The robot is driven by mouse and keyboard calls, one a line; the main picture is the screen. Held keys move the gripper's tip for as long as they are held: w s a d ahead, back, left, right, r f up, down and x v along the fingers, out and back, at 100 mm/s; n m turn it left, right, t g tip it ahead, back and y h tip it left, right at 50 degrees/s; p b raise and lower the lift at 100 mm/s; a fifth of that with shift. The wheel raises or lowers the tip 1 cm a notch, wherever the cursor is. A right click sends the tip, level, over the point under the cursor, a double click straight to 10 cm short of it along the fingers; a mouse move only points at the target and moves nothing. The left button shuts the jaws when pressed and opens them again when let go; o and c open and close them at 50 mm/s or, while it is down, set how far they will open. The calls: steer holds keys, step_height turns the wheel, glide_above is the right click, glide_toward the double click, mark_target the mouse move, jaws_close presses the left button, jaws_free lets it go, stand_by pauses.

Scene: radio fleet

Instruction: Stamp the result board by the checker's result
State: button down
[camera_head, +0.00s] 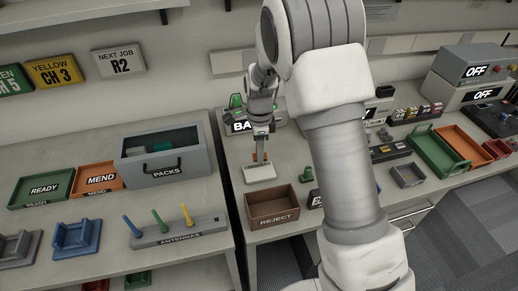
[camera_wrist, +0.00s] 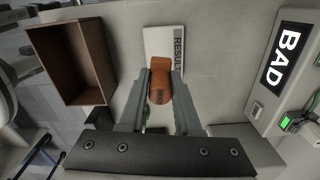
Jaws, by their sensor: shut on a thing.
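My gripper (camera_head: 261,153) is shut on an orange stamp (camera_wrist: 161,82), held over the white result board (camera_head: 261,174). I cannot tell whether the stamp touches the board. The checker's sign (camera_wrist: 286,59) reads "BAD"; in the head view the sign (camera_head: 241,127) is partly hidden by my arm. A green stamp-like piece (camera_head: 306,174) stands right of the board.
A brown REJECT bin (camera_head: 271,220) stands just in front of the board. On the left are a grey PACKS box (camera_head: 134,170), an orange MEND tray (camera_head: 98,192), a green READY tray (camera_head: 30,203) and an ANTENNAS rack (camera_head: 180,237). My arm hides part of the bench.

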mark_target(260, 173)
steer(key=shift+f+b, duration=2.05)
steer(key=shift+f, duration=0.9)
steer(key=shift+f, duration=0.6)
steer(key=shift+r, duration=0.1)
steer(key=shift+r+p, duration=2.35)
steer(key=shift+r, duration=1.15)
